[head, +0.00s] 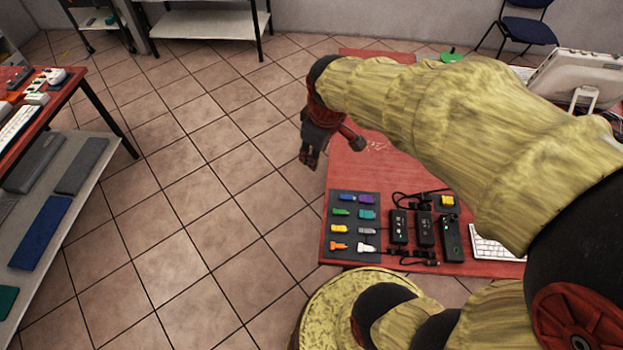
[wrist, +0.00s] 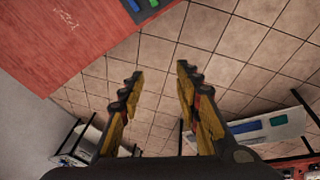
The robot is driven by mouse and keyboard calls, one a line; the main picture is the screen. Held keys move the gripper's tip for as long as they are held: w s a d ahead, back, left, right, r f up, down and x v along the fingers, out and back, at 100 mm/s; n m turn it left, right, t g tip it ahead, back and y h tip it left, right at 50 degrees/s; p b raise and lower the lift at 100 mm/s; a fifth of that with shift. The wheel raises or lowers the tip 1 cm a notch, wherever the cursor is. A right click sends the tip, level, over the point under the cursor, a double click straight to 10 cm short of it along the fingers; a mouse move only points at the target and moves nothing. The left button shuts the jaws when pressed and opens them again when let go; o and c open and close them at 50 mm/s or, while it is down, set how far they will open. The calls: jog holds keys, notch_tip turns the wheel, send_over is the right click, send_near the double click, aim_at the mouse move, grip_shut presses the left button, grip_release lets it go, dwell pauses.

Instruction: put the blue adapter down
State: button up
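My gripper (head: 309,160) is over the left edge of the red table in the head view, above and left of the dark grey tray (head: 353,238). In the wrist view its two fingers (wrist: 159,71) are spread apart, with only floor tiles between them. A small blue adapter (head: 346,198) lies at the top left of the tray, beside a purple one (head: 366,199). In the wrist view the tray's corner shows at the top edge with a blue piece (wrist: 133,5) on it. The gripper is apart from the adapters.
Several other coloured adapters lie in the tray. Black power strips (head: 425,229) with cables and a white keyboard (head: 490,248) are to its right. A monitor (head: 580,80) stands at the far right. Open tiled floor (head: 200,190) lies left of the red table (head: 345,175).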

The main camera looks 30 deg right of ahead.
jog(key=s+a+r+m+t, duration=0.2)
jog(key=s+a+r+m, duration=0.2)
jog(key=s+a+r, duration=0.4)
jog(key=s, duration=0.3)
jog(key=shift+s+a+r+m+y, duration=0.15)
jog(key=shift+s+a+m+y, duration=0.15)
jog(key=shift+y, duration=0.1)
jog(key=shift+o, duration=0.5)
jog(key=shift+f+b, duration=0.85)
jog(key=shift+r, duration=0.15)
jog(key=shift+d, duration=0.15)
